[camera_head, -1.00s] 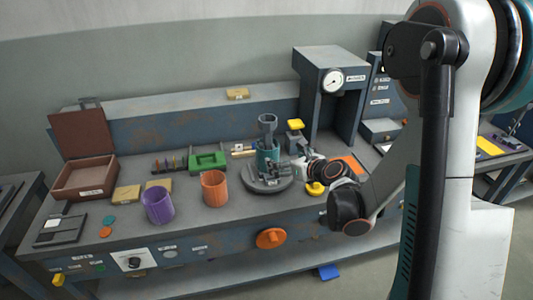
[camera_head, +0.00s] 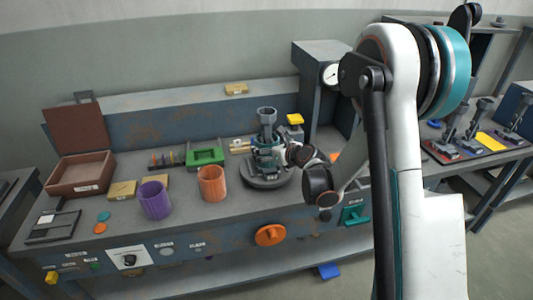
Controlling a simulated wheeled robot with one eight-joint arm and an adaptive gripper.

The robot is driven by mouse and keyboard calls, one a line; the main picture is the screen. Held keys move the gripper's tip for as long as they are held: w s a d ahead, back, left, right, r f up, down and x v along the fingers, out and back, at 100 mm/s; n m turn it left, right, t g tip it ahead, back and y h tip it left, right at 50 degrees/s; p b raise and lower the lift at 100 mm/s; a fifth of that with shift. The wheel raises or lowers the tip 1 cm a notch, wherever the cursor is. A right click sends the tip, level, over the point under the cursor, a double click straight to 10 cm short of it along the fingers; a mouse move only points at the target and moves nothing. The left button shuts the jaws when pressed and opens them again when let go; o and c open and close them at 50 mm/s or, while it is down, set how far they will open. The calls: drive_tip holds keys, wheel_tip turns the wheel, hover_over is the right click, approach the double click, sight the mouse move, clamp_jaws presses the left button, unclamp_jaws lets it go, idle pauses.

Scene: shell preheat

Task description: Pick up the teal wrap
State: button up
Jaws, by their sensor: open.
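The teal wrap (camera_head: 266,137) stands upright around a grey post (camera_head: 267,116) on a round grey base (camera_head: 262,182) on the bench. The top of the grey post shows above the wrap. My gripper (camera_head: 262,153) comes in from the right at the height of the wrap and covers most of it from view. Its jaws are open and overlap the wrap in the picture. Whether the fingers touch it I cannot tell.
An orange cup (camera_head: 213,184) and a purple cup (camera_head: 155,200) stand left of the round base. A green holder (camera_head: 205,155) is behind them. A grey press (camera_head: 322,60) rises at the right, behind my arm. An open brown box (camera_head: 82,178) is at the far left.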

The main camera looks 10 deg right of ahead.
drive_tip(key=shift+x, duration=0.9)
drive_tip(key=c, duration=1.2)
drive_tip(key=shift+o, duration=0.2)
drive_tip(key=shift+r, duration=0.2)
